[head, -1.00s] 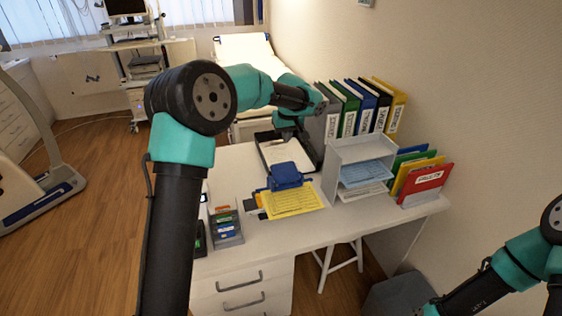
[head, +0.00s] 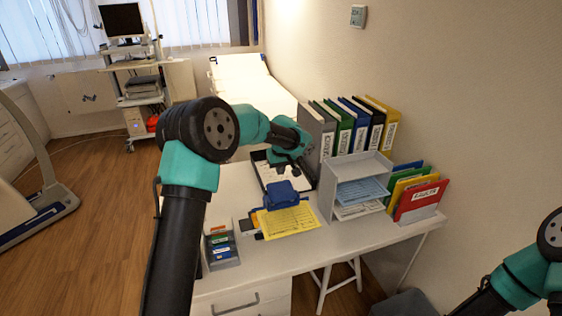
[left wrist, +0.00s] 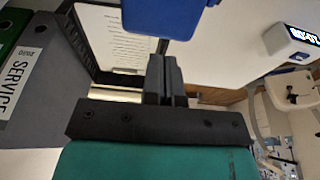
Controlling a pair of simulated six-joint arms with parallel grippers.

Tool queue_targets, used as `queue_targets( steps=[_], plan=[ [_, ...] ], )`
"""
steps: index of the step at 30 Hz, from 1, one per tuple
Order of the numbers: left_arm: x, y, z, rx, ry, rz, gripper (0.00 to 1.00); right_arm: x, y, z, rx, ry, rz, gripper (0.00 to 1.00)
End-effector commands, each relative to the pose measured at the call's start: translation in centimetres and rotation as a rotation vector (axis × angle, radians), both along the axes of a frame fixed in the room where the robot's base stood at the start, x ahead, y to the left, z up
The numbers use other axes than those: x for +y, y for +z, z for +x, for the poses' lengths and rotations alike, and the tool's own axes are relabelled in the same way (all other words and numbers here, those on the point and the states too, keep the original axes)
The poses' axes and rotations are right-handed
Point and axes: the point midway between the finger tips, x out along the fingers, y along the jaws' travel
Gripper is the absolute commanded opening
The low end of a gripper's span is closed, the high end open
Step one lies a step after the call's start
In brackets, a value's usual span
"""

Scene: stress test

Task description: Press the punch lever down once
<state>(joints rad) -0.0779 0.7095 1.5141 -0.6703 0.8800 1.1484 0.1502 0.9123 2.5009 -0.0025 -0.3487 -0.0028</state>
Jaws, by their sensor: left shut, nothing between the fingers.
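The blue punch (head: 283,194) stands on the white desk, with a yellow sheet (head: 290,220) at its near side. Its blue top also shows at the upper edge of the left wrist view (left wrist: 165,14). My left gripper (head: 281,170) is above the desk, just behind the punch in the head view. Its fingers (left wrist: 165,72) are together with nothing between them. In the left wrist view a gap shows between the fingertips and the blue part, but I cannot tell the exact height. My right forearm enters at lower right; its gripper is out of frame.
A black tray with a white paper (head: 270,172) lies behind the punch. A grey letter rack (head: 358,172) stands close on the right, with binders (head: 350,125) behind. A card holder (head: 221,246) is at the front left. Colored folders (head: 415,195) stand at the right.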

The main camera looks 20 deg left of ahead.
Motion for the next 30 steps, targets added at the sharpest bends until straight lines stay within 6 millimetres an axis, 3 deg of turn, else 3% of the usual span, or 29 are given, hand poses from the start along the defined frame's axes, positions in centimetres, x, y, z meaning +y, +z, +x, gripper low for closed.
queue_targets(
  steps=[6,12,26,30],
  plan=[
    [0.5,-3.7,0.6,0.003,0.0,0.0,0.0,0.0,0.0,0.0,0.0,0.0,0.0,0.32],
    [0.8,-5.7,1.0,0.001,-0.001,0.001,0.0,0.0,0.0,0.0,0.0,0.0,0.0,0.32],
    [0.9,-6.3,1.2,0.0,0.0,0.0,0.0,0.0,0.0,0.0,0.0,0.0,0.0,0.32],
    [1.5,-7.2,1.8,0.0,0.001,0.001,0.0,0.0,0.0,0.0,0.0,0.0,0.0,0.32]
  ],
)
